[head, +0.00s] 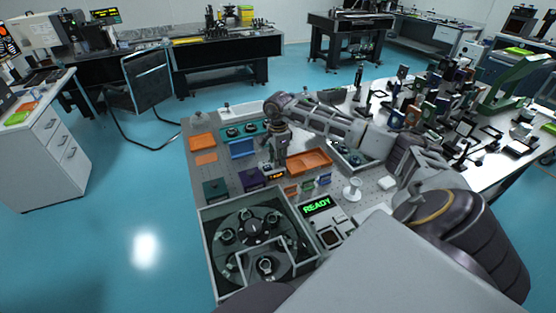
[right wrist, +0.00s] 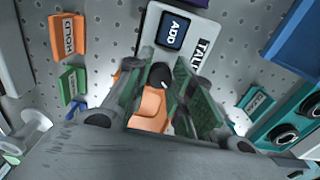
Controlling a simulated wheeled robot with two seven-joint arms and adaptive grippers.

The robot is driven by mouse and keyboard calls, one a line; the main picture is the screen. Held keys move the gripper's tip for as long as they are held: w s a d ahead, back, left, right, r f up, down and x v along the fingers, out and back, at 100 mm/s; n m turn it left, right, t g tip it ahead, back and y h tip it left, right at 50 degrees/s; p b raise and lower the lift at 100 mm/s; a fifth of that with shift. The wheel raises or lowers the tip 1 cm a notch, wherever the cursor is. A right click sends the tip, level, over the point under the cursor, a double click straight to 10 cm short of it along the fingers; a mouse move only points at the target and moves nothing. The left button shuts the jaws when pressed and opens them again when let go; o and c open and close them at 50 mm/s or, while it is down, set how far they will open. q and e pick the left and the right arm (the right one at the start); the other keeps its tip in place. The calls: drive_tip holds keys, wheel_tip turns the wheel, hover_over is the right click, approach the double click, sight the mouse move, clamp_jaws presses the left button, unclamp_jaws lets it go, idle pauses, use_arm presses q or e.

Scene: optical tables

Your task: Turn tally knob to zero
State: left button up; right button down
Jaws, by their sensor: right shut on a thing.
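The tally device (right wrist: 195,15) is a white box with a dark blue "ADD" display (right wrist: 172,33) and a partly hidden label beside it. Its knob (right wrist: 160,73) is a small black piece in the right wrist view. My right gripper (right wrist: 157,85) is shut on the knob, with a green-padded finger on each side of it. In the head view the gripper (head: 275,160) points down at the middle of the perforated table, and its body hides the knob. The angle the knob points to is hard to tell. My left gripper is not in view.
An orange tray (head: 310,161) lies right of the gripper, a purple box (head: 251,179) to its left. A "READY" display (head: 317,206) and a round carousel (head: 248,228) are at the front.

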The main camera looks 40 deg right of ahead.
drive_tip(key=shift+m, duration=1.1)
drive_tip(key=c, duration=1.5)
unclamp_jaws()
drive_tip(key=shift+c, duration=0.2)
drive_tip(key=shift+o, duration=1.5)
drive_tip(key=shift+w+r, duration=0.1)
drive_tip(key=shift+r, duration=0.75)
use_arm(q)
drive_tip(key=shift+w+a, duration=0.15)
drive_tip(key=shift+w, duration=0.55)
use_arm(e)
wheel_tip(320, 180, up, 10)
drive_tip(key=shift+r, duration=0.15)
